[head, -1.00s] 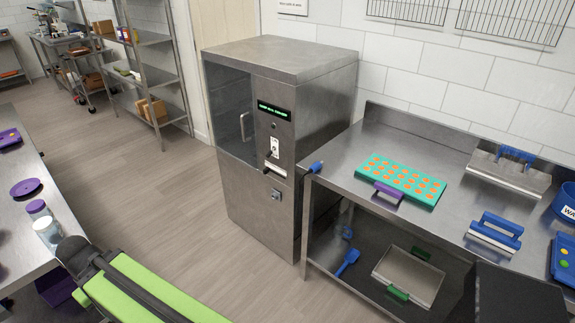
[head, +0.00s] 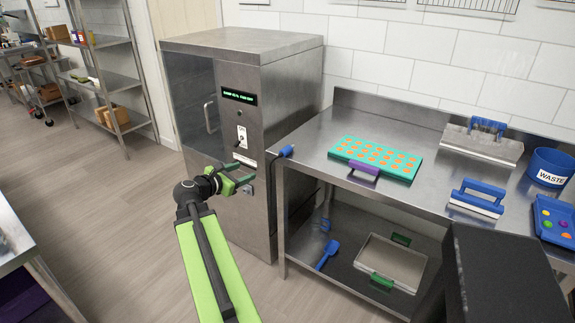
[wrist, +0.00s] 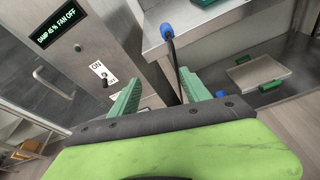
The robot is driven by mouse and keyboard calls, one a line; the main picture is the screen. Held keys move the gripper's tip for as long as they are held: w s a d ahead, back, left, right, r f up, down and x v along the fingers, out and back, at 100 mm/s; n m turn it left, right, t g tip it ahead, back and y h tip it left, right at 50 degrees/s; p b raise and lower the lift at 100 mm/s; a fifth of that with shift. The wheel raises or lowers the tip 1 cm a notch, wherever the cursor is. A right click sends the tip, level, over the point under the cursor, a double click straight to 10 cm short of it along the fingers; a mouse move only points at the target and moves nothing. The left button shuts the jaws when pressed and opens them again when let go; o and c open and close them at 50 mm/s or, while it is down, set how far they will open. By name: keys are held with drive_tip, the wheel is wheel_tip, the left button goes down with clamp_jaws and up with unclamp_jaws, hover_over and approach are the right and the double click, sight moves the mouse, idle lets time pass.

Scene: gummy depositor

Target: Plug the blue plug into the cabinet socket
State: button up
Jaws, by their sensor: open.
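The blue plug (head: 286,150) is at the left edge of the steel table, with a dark cable hanging below it. In the wrist view the plug (wrist: 166,29) is above and beyond the fingers. My gripper (head: 243,173) is open and empty in front of the cabinet, left of and lower than the plug. Its two green fingers stand apart in the wrist view (wrist: 162,88). The steel cabinet (head: 262,110) has a lit display (head: 239,96) and an ON switch (head: 241,136). The cabinet socket is hard to make out behind my gripper.
The steel table (head: 310,140) carries a teal mould tray (head: 347,155) with orange pieces, a blue-handled scraper (head: 477,198) and a blue waste tub (head: 550,166). A lower shelf holds a metal tray (head: 390,262) and a blue scoop (head: 328,254). Open floor lies left of the cabinet.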

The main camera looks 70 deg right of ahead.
drive_tip(key=s+d+r+n+g+h, duration=0.1)
drive_tip(key=s+d+r+n, duration=0.1)
drive_tip(key=s+d, duration=0.25)
drive_tip(key=b, duration=0.2)
approach(287, 150)
drive_tip(key=d, duration=0.1)
drive_tip(key=d+f, duration=0.1)
drive_tip(key=d, duration=0.3)
drive_tip(key=shift+d+f, duration=0.2)
drive_tip(key=shift+f, duration=0.2)
drive_tip(key=shift+s+b+x, duration=0.2)
drive_tip(key=shift+b+x, duration=0.4)
drive_tip(key=shift+x, duration=2.35)
drive_tip(key=shift+a, duration=0.15)
clamp_jaws()
